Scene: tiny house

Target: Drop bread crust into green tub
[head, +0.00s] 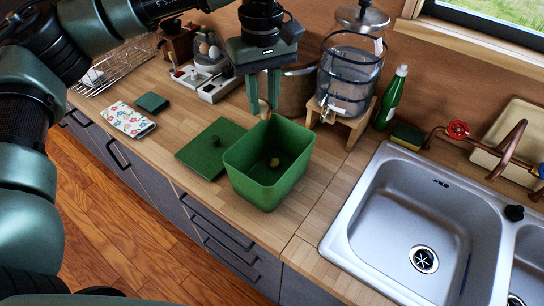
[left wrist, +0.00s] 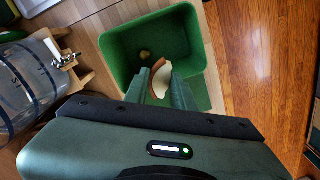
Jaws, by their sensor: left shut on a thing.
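The green tub (head: 250,186) stands open on the wooden counter; it also shows in the left wrist view (left wrist: 120,62). My left gripper (head: 264,108) points down near the tub's back rim. In the left wrist view, my left gripper (left wrist: 161,82) is shut on the bread crust (left wrist: 162,79), a pale curved piece with a brown edge. It appears over the tub's opening there. The crust (head: 264,106) is only partly visible between the fingertips in the head view. A small yellowish lump (head: 274,162) lies inside the tub. My right gripper is out of view.
A green lid with a knob (head: 205,158) lies left of the tub. Behind are a glass water dispenser (head: 350,75) on a wooden stand and a green bottle (head: 391,100). The sink (head: 400,205) is at right. A patterned cloth (head: 128,120) lies at left.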

